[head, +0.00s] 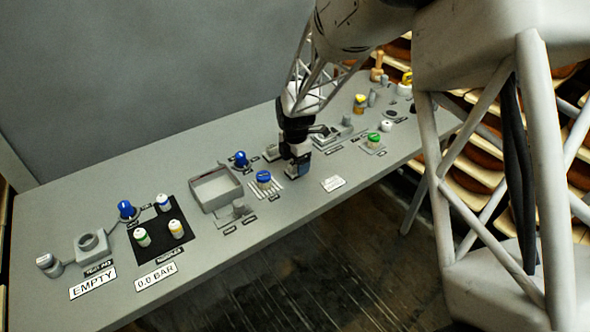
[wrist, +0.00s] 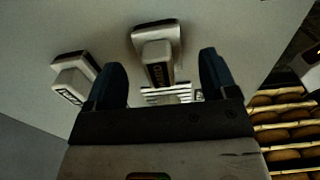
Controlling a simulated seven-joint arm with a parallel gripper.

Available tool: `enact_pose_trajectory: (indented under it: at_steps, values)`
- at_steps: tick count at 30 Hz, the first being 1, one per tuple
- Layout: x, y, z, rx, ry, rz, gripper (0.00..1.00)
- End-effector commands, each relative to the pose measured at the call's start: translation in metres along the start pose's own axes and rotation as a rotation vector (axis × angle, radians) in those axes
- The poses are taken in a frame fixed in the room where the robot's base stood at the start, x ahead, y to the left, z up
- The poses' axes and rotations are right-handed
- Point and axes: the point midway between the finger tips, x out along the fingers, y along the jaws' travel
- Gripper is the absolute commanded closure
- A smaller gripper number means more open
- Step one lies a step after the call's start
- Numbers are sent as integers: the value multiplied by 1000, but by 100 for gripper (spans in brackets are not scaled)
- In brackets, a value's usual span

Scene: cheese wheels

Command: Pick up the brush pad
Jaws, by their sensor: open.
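My gripper (head: 298,176) is low over the middle of the long grey table in the head view, pointing down. In the wrist view its two dark blue fingers (wrist: 160,75) are apart, with nothing gripped. A second grey block with a dark top and a white label (wrist: 74,78) is left of the left finger. I cannot tell for sure which is the brush pad. The gripper hides part of the table in the head view.
A white label (head: 333,183) lies near the front edge. Shelves of cheese wheels (wrist: 290,128) are beyond.

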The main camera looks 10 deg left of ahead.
Motion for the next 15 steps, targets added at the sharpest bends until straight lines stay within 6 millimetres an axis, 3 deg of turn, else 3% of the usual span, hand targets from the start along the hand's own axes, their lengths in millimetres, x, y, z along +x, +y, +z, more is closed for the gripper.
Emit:
enact_pose_trajectory:
  at_steps: [6, 15]
  values:
    - [22, 0, 0, 0, 0, -1, 21]
    - [26, 0, 0, 0, 0, 0, 21]
